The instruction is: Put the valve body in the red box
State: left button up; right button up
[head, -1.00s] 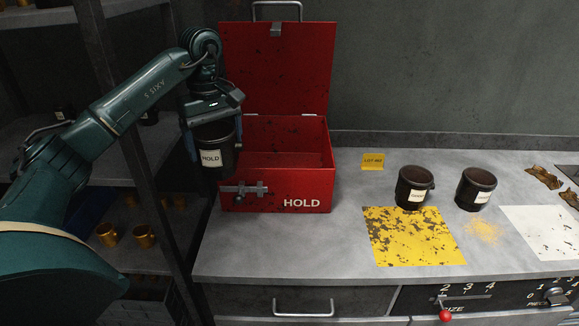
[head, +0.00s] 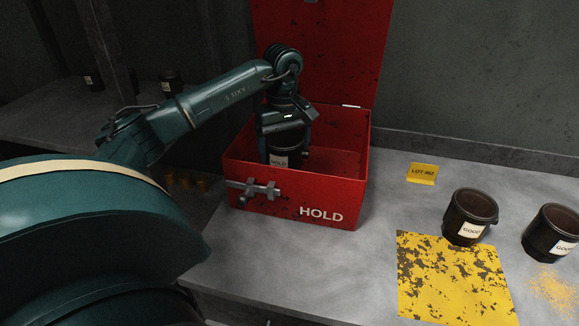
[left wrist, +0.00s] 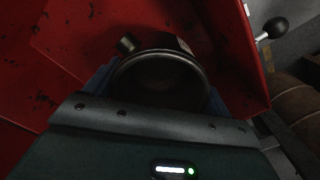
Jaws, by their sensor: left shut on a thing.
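The open red box (head: 282,203), marked HOLD, stands on the grey bench with its lid up at the back. My left gripper (head: 285,146) is shut on the valve body (head: 280,160), a dark round body with a white HOLD label. The valve body is upright and inside the box opening, its lower part hidden by the front wall. I cannot tell whether it touches the floor. In the left wrist view the valve body (left wrist: 160,80) shows its round open top and a side stub, with red box walls (left wrist: 75,45) around it. My right gripper is out of view.
Two dark bodies labelled GOOD stand at the right, one (head: 468,215) by a worn yellow patch (head: 452,285), the other (head: 550,232) farther right. A latch (head: 252,188) sticks out from the box front. Bench between is clear.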

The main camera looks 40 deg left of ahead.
pick_arm(q)
notch_tip(320, 180, down, 5)
jog(key=shift+r, duration=0.1)
dwell(0.4)
jog(key=shift+f, duration=0.2)
jog(key=o, duration=1.5)
jog(key=shift+f, duration=0.1)
notch_tip(320, 180, up, 12)
